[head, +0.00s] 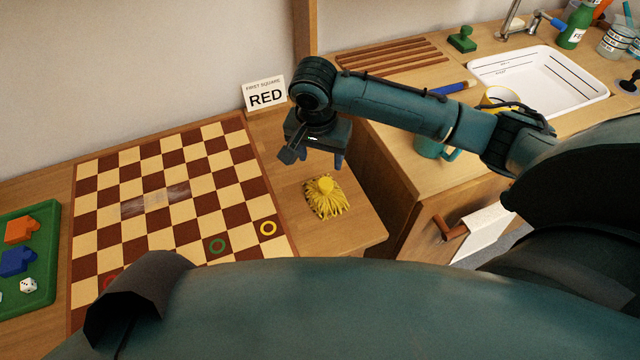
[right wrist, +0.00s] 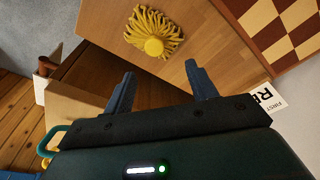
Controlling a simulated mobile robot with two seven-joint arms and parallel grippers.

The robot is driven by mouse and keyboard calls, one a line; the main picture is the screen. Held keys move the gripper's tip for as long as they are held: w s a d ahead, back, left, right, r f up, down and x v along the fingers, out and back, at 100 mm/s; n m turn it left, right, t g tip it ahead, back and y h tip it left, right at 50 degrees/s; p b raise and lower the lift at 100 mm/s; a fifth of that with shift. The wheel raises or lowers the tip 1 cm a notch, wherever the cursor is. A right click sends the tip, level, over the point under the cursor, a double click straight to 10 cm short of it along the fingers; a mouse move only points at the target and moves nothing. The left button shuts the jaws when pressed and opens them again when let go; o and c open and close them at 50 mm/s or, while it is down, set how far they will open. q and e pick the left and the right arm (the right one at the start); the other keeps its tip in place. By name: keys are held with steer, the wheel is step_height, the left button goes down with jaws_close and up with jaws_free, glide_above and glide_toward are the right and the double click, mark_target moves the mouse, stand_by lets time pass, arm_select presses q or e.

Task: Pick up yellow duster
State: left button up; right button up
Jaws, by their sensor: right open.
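The yellow duster (head: 326,197) lies on the wooden table right of the checkerboard, near the table's right edge. It is a mop-like bundle of strands with a round yellow knob on top. In the right wrist view the duster (right wrist: 153,34) lies beyond the fingertips, apart from them. My right gripper (head: 320,160) hangs above and behind the duster in the head view. Its two fingers show apart and empty in the right wrist view (right wrist: 160,70). My left gripper is not in view.
The checkerboard (head: 160,200) has a pale smear and colored rings on it. A "RED" sign (head: 265,94) stands behind it. A green tray (head: 48,285) holds blocks and a die at left. The higher counter (head: 390,165) at right carries a teal mug (head: 428,147) and a white basin (head: 540,75).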

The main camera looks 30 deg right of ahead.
steer(key=f, duration=0.6)
steer(key=shift+w+d+b, duration=0.1)
steer(key=shift+d+b, duration=0.25)
steer(key=shift+b, duration=0.05)
steer(key=f, duration=0.5)
steer(key=shift+d+f+b, duration=0.1)
steer(key=shift+d+b, duration=0.3)
steer(key=c, duration=1.1)
step_height(320, 180, up, 10)
steer(key=shift+r+p, duration=0.1)
steer(key=shift+p, duration=0.7)
